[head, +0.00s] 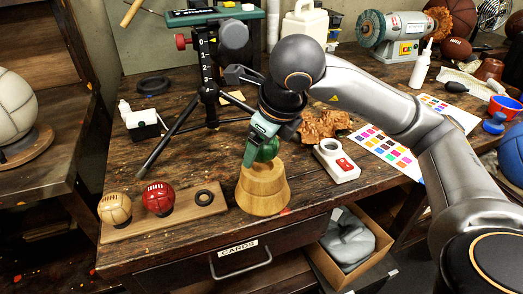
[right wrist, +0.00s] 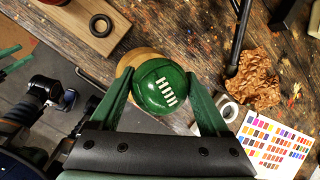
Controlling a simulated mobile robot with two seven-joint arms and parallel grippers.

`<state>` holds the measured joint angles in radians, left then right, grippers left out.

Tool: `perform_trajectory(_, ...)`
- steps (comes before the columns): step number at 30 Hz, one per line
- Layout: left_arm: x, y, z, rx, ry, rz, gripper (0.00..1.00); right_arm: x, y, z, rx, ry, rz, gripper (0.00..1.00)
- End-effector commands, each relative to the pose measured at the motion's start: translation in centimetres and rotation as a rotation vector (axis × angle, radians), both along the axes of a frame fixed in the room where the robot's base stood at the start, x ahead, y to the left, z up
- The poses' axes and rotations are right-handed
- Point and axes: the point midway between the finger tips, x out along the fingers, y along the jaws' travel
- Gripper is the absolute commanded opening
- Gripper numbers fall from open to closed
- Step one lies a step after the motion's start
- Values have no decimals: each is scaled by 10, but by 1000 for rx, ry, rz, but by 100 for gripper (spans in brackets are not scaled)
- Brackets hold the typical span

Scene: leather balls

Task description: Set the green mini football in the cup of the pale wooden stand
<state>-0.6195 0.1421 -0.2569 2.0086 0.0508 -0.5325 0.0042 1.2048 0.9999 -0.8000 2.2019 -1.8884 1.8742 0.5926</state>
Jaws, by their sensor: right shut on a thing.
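The green mini football (head: 268,150) is at the top of the pale wooden stand (head: 262,190), near the table's front edge. My right gripper (head: 256,148) reaches down onto it and covers part of it. In the right wrist view the green football (right wrist: 160,86) with white laces sits between the two green fingers of my right gripper (right wrist: 158,92), which is shut on it. The stand's rim (right wrist: 128,66) shows behind the ball there. The cup itself is hidden, so I cannot tell whether the ball touches it.
Left of the stand, a wooden board (head: 180,214) holds a tan ball (head: 115,208), a red ball (head: 158,197) and a black ring (head: 204,198). A black tripod (head: 209,90) stands behind. A white device (head: 336,160) and crumpled brown paper (head: 322,124) lie to the right.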

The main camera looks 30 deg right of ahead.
Motion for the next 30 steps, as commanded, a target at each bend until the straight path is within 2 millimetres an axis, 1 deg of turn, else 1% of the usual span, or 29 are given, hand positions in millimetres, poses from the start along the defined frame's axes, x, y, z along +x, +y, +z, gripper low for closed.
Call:
perform_trajectory(1,0,0,-2,0,0,0,50,-1,-1,-10,-2,4,-2,18)
perform_trajectory(3,0,0,-2,0,0,0,50,0,-1,-16,-1,0,-1,18)
perform_trajectory(10,-2,0,-2,0,4,0,50,0,0,-17,1,-2,-2,18)
perform_trajectory(14,-4,0,-9,0,8,0,50,0,0,-22,0,-1,-2,18)
perform_trajectory(15,-5,0,-8,2,11,0,50,0,0,-21,1,-1,-2,82)
perform_trajectory(20,-8,1,-8,2,16,2,50,0,0,-20,1,0,-2,100)
perform_trajectory(27,-7,2,-7,3,15,3,50,-1,0,-19,1,0,-2,100)
perform_trajectory(30,-7,2,-2,2,14,3,50,-1,0,-15,1,0,-2,100)
